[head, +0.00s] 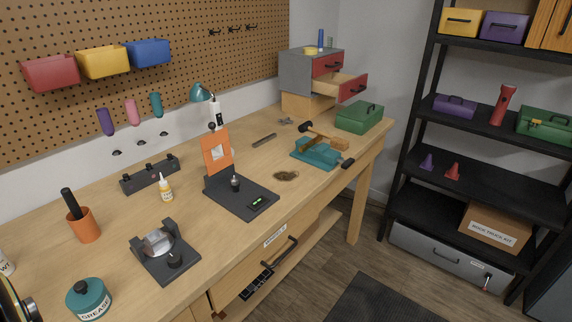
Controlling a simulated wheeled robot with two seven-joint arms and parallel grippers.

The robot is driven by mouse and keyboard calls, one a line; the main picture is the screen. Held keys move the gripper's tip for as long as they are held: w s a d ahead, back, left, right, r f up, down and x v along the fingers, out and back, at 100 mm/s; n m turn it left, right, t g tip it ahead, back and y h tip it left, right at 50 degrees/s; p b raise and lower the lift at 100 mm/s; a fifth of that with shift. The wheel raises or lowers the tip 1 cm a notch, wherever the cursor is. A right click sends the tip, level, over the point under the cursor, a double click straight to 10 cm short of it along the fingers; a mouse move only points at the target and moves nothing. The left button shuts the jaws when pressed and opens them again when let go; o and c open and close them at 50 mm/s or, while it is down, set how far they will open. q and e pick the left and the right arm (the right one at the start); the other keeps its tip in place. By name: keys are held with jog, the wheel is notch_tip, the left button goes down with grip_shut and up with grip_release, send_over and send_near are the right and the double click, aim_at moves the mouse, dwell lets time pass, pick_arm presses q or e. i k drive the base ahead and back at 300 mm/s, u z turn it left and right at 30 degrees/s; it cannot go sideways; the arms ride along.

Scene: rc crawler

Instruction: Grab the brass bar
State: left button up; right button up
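No object is clearly recognisable as the brass bar. A small dull grey-brown bar (263,140) lies flat on the workbench (110,220), behind the black stand. A tan-orange elongated piece (324,138) with a dark end lies over a teal fixture (314,154) at the bench's right part; I cannot tell whether it is brass. Neither of my grippers is in view.
A black stand with an orange panel (216,151) stands mid-bench. A black fixture (163,250), grease tub (88,299), orange cup (84,226) and glue bottle (166,188) stand left. A green box (359,118) and grey cabinet (300,72) with an open red drawer stand at the back right.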

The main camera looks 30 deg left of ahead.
aim_at(313, 142)
jog(key=k, duration=0.35)
jog(key=u, duration=1.9)
jog(key=i, duration=0.5)
jog(key=z, duration=0.1)
